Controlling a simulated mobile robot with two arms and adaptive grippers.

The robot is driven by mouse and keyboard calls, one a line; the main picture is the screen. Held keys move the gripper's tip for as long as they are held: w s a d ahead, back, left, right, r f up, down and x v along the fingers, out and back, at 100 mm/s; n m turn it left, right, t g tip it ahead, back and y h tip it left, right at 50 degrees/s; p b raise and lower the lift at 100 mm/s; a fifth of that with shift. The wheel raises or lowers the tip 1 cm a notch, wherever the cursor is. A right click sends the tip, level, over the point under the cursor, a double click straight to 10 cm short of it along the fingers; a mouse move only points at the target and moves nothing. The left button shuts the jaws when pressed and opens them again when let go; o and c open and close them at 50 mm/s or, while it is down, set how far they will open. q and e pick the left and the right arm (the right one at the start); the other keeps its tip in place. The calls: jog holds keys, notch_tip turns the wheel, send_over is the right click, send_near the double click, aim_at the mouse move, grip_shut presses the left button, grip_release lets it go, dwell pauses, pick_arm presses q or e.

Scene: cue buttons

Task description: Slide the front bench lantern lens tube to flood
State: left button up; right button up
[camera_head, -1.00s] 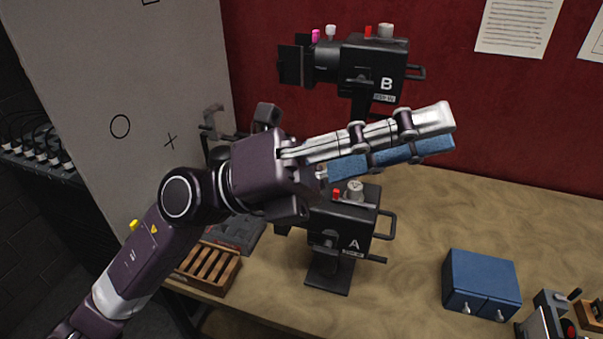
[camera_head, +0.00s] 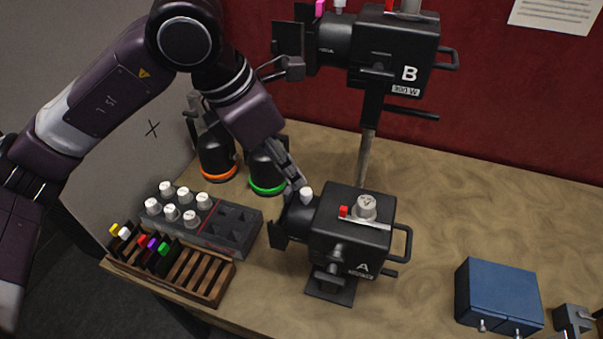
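The front bench lantern, marked A (camera_head: 330,234), is a black box on a flat foot on the bench. Its short lens tube (camera_head: 299,218) points left, with a white knob (camera_head: 306,193) on top. My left gripper (camera_head: 296,180) reaches down from the upper left, its narrow dark fingers together, just above and left of the white knob. I cannot tell whether they touch it. Nothing shows between the fingers. My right gripper is out of view.
Lantern B (camera_head: 398,62) stands on a pole behind. Left are a wooden slotted rack (camera_head: 205,277), a tray with white knobs (camera_head: 215,232) and dark round units with orange (camera_head: 218,172) and green (camera_head: 267,187) rings. A blue box (camera_head: 498,290) stands right; bench between is clear.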

aim_at(305, 192)
pick_arm(q)
jog(key=f, duration=0.1)
jog(key=d+f+p, duration=0.1)
jog(key=f, duration=0.1)
jog(key=shift+s+d+f+p, duration=0.2)
jog(key=shift+s+d+p, duration=0.1)
jog(key=shift+p, duration=0.05)
jog(key=shift+w+d+f, duration=0.25)
jog(key=shift+w+f, duration=0.35)
jog(key=shift+f, duration=0.55)
jog(key=shift+s, duration=0.1)
jog(key=shift+r, duration=0.1)
jog(key=c, duration=0.3)
grip_shut()
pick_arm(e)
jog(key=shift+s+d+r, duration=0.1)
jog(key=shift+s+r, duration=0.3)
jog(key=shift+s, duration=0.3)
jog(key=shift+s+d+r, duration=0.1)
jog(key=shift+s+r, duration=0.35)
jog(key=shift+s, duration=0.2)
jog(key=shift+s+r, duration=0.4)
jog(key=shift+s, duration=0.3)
